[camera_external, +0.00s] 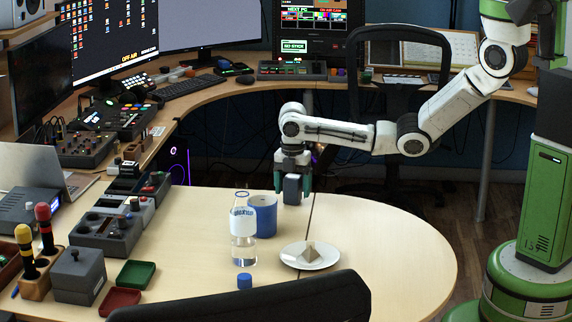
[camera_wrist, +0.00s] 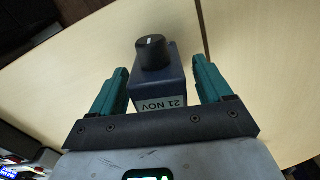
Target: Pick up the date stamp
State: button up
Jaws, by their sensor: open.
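The date stamp (camera_wrist: 155,85) is a dark blue-grey block with a black knob and a white label reading "21 NOV". In the wrist view it lies between the two teal fingers of my gripper (camera_wrist: 160,68), which is open with a visible gap on each side. In the external view my gripper (camera_external: 292,184) points down at the table's far edge, its fingers on either side of the stamp (camera_external: 292,191). Whether the stamp's base touches the table is hard to tell.
A blue mug (camera_external: 262,216) and a clear bottle (camera_external: 243,245) stand left of my gripper. A white plate (camera_external: 290,257) with a small wedge-shaped item lies nearer the front. A blue cap (camera_external: 244,281) is by the chair back (camera_external: 260,305). The right tabletop (camera_external: 390,245) is clear.

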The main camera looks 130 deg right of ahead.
jog(key=shift+f, duration=0.5)
jog(key=c, duration=1.1)
jog(key=shift+r, duration=0.1)
jog(key=shift+c, duration=0.2)
